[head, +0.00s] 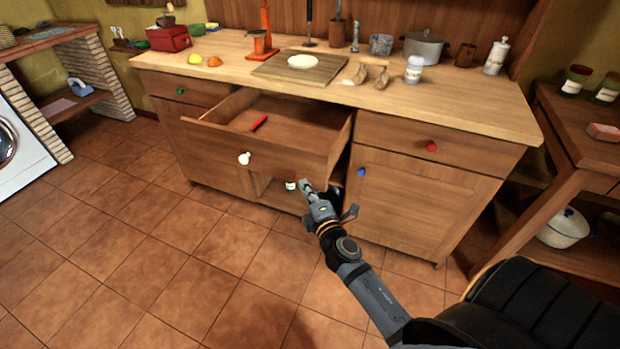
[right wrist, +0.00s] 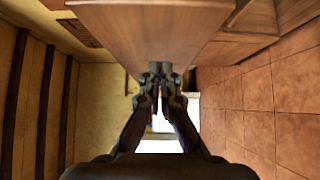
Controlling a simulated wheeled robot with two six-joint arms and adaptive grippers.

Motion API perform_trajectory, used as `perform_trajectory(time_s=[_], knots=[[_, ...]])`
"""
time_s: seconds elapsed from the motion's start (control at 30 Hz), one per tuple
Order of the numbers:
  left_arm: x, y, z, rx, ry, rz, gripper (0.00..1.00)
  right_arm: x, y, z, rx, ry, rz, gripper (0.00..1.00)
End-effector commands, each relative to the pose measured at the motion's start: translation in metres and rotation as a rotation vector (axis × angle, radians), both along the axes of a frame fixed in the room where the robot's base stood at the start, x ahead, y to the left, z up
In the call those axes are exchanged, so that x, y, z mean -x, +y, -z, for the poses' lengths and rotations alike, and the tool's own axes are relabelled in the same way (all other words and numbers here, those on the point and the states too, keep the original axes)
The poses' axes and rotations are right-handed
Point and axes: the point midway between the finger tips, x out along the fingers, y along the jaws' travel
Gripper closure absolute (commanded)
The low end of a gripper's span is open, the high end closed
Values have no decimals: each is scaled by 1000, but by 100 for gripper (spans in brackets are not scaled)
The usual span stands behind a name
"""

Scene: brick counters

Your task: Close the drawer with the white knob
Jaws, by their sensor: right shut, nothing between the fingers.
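The drawer with the white knob (head: 244,158) is pulled out from the middle of the wooden counter, and its front (head: 275,152) stands well clear of the cabinet. A red object (head: 259,122) lies inside it. My left gripper is not in view.
Below the drawer is an open cabinet space with a small jar (head: 290,185). Closed drawers have a green knob (head: 180,91) and a red knob (head: 431,146); a blue knob (head: 361,172) is on a cabinet door. The tiled floor (head: 180,260) in front is clear.

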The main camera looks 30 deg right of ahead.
Motion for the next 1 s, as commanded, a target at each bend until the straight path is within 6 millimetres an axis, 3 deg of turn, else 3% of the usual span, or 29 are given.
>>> perform_trajectory(time_s=[0.2, 0.77, 1.0], knots=[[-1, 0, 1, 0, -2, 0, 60, -14, -19, 2, 1, 1, 0, 100], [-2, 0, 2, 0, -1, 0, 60, -19, -26, 2, 2, 1, 0, 100], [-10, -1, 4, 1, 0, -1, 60, -41, -55, 2, 5, 0, 2, 100]])
